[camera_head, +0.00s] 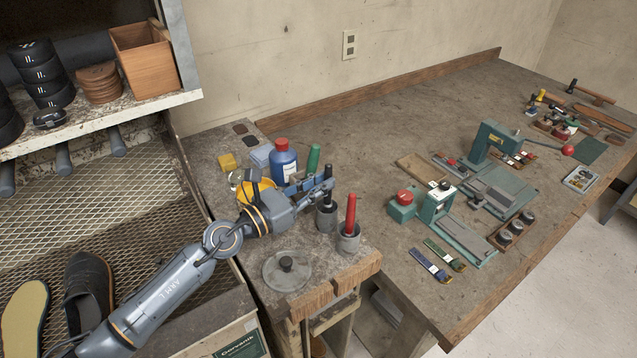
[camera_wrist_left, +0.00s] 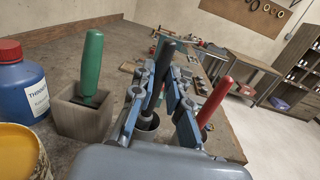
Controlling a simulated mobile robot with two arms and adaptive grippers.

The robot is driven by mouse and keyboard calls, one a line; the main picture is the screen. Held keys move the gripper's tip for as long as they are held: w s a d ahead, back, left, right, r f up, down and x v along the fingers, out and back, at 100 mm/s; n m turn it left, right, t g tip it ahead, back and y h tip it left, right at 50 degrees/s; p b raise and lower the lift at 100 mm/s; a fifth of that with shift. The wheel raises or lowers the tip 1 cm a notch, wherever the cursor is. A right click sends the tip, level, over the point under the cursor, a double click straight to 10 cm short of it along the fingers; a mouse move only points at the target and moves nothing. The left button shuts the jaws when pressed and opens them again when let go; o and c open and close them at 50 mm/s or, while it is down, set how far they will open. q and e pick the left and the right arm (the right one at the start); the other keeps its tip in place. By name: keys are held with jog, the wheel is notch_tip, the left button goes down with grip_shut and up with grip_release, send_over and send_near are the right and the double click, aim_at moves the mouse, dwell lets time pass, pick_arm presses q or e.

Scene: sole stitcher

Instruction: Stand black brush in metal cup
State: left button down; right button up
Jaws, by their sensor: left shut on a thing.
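My left gripper (camera_head: 318,185) is shut on the black brush (camera_head: 328,171), which stands about upright between its fingers. The brush also shows in the left wrist view (camera_wrist_left: 158,80). A grey metal cup (camera_head: 326,218) is directly below the gripper, and the brush's lower end is at the cup's mouth; how deep it sits inside is hard to tell. The cup shows partly behind the fingers in the wrist view (camera_wrist_left: 147,127). My right gripper is not in view.
A red-handled tool (camera_head: 350,212) stands in a second metal cup (camera_head: 348,241) close to the right. A green-handled tool (camera_head: 313,160), a blue bottle (camera_head: 283,162) and a yellow container (camera_head: 256,190) stand behind. A round lid (camera_head: 287,271) lies in front.

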pick_arm(q)
jog(key=c, duration=1.2)
grip_release()
jog(key=shift+a, duration=0.1)
jog(key=v, duration=1.2)
jog(key=shift+f, duration=0.15)
